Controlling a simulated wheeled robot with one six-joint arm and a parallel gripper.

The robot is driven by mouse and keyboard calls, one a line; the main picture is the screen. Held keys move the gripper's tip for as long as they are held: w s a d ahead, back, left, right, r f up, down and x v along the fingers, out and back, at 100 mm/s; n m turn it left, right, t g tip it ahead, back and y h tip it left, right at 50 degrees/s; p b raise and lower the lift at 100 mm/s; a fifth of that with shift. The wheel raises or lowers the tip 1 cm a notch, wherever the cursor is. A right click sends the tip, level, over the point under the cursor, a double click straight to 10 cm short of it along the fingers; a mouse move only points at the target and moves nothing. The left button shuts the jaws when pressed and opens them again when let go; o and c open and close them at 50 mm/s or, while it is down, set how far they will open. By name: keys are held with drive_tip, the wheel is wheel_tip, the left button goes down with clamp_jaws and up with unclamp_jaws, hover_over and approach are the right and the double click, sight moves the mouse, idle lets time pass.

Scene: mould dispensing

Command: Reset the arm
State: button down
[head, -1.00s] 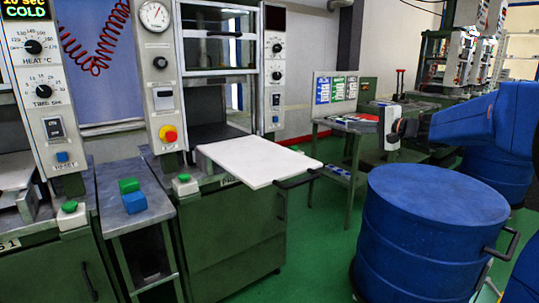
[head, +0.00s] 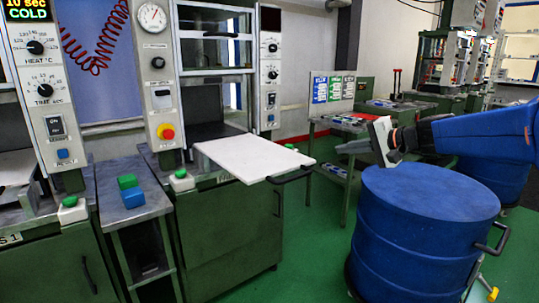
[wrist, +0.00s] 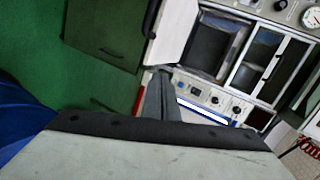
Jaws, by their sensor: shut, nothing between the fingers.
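My gripper (head: 340,147) is on the right in the head view, beyond and above a blue drum, at the end of my blue arm. Its pale wrist plate is tilted and its grey fingers point left. In the wrist view the fingers (wrist: 160,95) lie together as one narrow grey shape past the dark edge of the plate. They are shut with nothing between them. My gripper touches nothing that I can see.
The blue drum (head: 430,235) stands below my arm. A white slab (head: 250,157) juts from the press (head: 215,115). A green block (head: 127,181) and a blue block (head: 133,198) sit on a narrow stand. A side table (head: 345,123) is behind my gripper. Green floor is open between them.

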drive_tip(key=s+a+f+n+g+h, duration=0.1)
drive_tip(key=s+f+n, duration=0.1)
drive_tip(key=s+f, duration=0.35)
drive_tip(key=s+a+f+n+g+h, duration=0.1)
drive_tip(key=s+f+g, duration=0.1)
drive_tip(key=s, duration=0.7)
drive_tip(key=s+f+n+g+h, duration=0.1)
drive_tip(key=s+f+n+h, duration=0.1)
drive_tip(key=s+f, duration=0.35)
drive_tip(key=s+d+f+n+h, duration=0.1)
drive_tip(key=s+d+f, duration=0.1)
drive_tip(key=s, duration=0.4)
drive_tip(key=s+d+f+n+h, duration=0.1)
drive_tip(key=s+d+f+h, duration=0.1)
drive_tip(key=s, duration=0.4)
drive_tip(key=s+d+f+g+h, duration=0.1)
drive_tip(key=s+d+f+h, duration=0.1)
drive_tip(key=s+d+f, duration=0.2)
drive_tip(key=shift+s+f+n, duration=0.4)
drive_tip(key=shift+s, duration=0.5)
drive_tip(key=shift+a, duration=0.1)
